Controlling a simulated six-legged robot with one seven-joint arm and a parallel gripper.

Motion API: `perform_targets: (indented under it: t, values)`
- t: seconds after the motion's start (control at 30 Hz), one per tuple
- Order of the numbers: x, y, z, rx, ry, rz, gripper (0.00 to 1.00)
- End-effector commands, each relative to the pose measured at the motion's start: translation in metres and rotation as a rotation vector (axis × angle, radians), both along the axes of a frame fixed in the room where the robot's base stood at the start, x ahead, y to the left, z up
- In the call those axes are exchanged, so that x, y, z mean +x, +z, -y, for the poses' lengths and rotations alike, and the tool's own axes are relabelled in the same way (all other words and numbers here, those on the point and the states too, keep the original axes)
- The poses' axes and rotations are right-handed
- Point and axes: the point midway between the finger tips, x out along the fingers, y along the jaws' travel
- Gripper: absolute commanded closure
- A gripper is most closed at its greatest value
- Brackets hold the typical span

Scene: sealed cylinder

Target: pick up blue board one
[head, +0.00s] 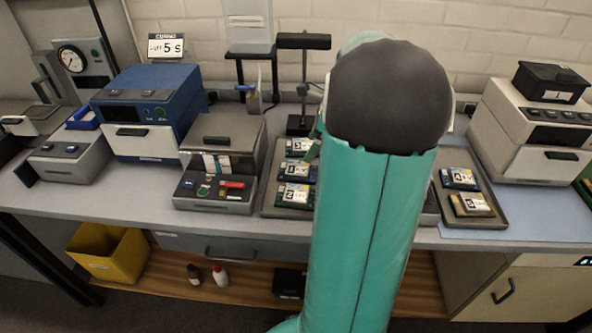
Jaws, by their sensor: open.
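A blue board with a white label that seems to read 1 (293,170) lies in the dark tray (268,207) left of my arm. It is the middle one of a column of boards. A board labelled 3 (299,147) lies behind it and a green board labelled 2 (292,195) in front of it. My large teal arm stands upright in front of the tray and covers its right side. My gripper is hidden behind the arm; only a small dark green part shows at the arm's left edge, just above the boards, and I cannot tell what it is.
A second tray (485,221) right of my arm holds a blue board (459,178) and a yellow board (471,205). A grey fixture (217,188) with small coloured parts stands left of the first tray. A blue oven-like box (146,113) and a white machine (537,130) stand farther out.

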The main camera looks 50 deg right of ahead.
Motion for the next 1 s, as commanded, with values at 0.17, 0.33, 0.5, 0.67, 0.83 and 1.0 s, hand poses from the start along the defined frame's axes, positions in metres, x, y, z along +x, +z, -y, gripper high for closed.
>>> perform_targets:
  t: [0.17, 0.33, 0.5, 0.67, 0.83, 1.0]
  values:
    - [0.011, -0.031, -0.008, 0.002, 0.003, -0.001, 0.25]
    - [0.017, -0.043, -0.010, 0.000, 0.002, 0.000, 0.25]
    - [0.023, -0.063, -0.012, 0.002, 0.003, -0.002, 0.25]
    - [0.030, -0.085, -0.016, 0.001, 0.005, -0.001, 0.25]
    - [0.033, -0.091, -0.017, -0.002, 0.004, 0.000, 0.25]
    - [0.033, -0.090, -0.017, -0.002, 0.004, 0.000, 0.31]
